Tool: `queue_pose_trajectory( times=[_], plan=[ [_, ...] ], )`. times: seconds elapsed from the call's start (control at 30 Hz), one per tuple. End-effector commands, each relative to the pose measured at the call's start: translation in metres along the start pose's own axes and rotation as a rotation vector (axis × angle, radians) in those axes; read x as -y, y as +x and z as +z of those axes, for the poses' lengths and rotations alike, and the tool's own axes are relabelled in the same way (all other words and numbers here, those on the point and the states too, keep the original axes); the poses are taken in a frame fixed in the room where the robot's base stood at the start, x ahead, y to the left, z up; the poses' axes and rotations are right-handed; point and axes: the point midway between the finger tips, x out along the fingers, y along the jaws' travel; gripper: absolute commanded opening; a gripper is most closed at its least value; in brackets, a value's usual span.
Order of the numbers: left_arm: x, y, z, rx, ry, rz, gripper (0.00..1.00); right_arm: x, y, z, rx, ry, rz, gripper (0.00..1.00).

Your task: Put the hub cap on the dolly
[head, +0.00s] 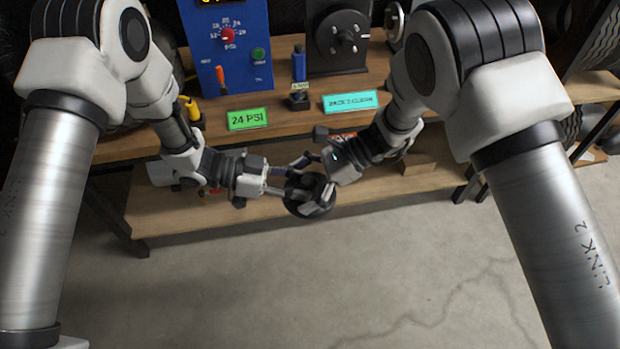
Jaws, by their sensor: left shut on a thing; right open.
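The hub cap (297,208) is a dark round disc in the middle of the head view, in front of the workbench. My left gripper (288,180) comes in from the left and is shut on its near-left side. My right gripper (318,186) is open, with its fingers over the right part of the disc. The fingers of both grippers overlap the hub cap and hide parts of it. I cannot tell whether the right fingers touch it. I cannot make out a dolly in this view.
The workbench (290,123) carries a blue pressure panel (229,70), a green "24 PSI" sign (248,118), a cyan sign (350,101) and a black wheel fixture (338,42). A lower shelf (230,212) runs beneath. The concrete floor (300,290) in front is clear.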

Motion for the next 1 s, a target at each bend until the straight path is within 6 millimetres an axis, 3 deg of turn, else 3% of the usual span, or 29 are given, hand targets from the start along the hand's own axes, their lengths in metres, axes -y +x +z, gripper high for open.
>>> queue_pose_trajectory(
  times=[0.13, 0.3, 0.4, 0.43, 0.5, 0.53, 0.57, 0.77, 0.83, 0.9, 1.0],
  plan=[
    [0.000, 0.000, 0.000, 0.000, 0.000, 0.000, 0.00, 0.000, 0.000, 0.000, 0.000, 0.000, 0.000, 0.96],
    [0.000, 0.000, -0.001, -0.001, 0.001, 0.000, 0.00, 0.000, 0.000, 0.000, 0.000, 0.000, 0.001, 0.36],
    [0.001, 0.000, -0.001, -0.002, 0.002, -0.001, 0.00, -0.001, 0.000, -0.001, -0.001, 0.001, 0.002, 0.36],
    [0.001, 0.000, -0.001, -0.002, 0.002, -0.001, 0.38, -0.001, 0.000, -0.001, -0.001, 0.001, 0.003, 0.36],
    [0.001, 0.000, -0.002, -0.003, 0.003, -0.002, 0.63, -0.001, 0.000, -0.001, -0.001, 0.001, 0.004, 0.36],
    [0.001, 0.000, -0.002, -0.003, 0.003, -0.002, 0.64, -0.001, 0.001, -0.001, -0.001, 0.001, 0.004, 0.37],
    [0.001, 0.000, -0.002, -0.004, 0.003, -0.002, 0.64, -0.002, 0.001, -0.001, -0.002, 0.001, 0.005, 0.31],
    [0.002, -0.002, -0.002, -0.004, 0.005, -0.005, 0.64, -0.003, 0.001, -0.002, -0.002, 0.002, 0.008, 0.30],
    [0.003, -0.006, -0.003, -0.005, 0.004, -0.007, 0.64, -0.003, 0.001, -0.002, -0.002, 0.002, 0.008, 0.23],
    [0.004, -0.016, -0.003, -0.006, 0.003, -0.010, 0.64, -0.003, 0.001, -0.002, -0.002, 0.002, 0.009, 0.06],
    [0.004, -0.039, -0.003, -0.007, 0.004, -0.014, 0.64, -0.003, 0.001, -0.002, -0.003, 0.003, 0.008, 0.00]
  ],
)
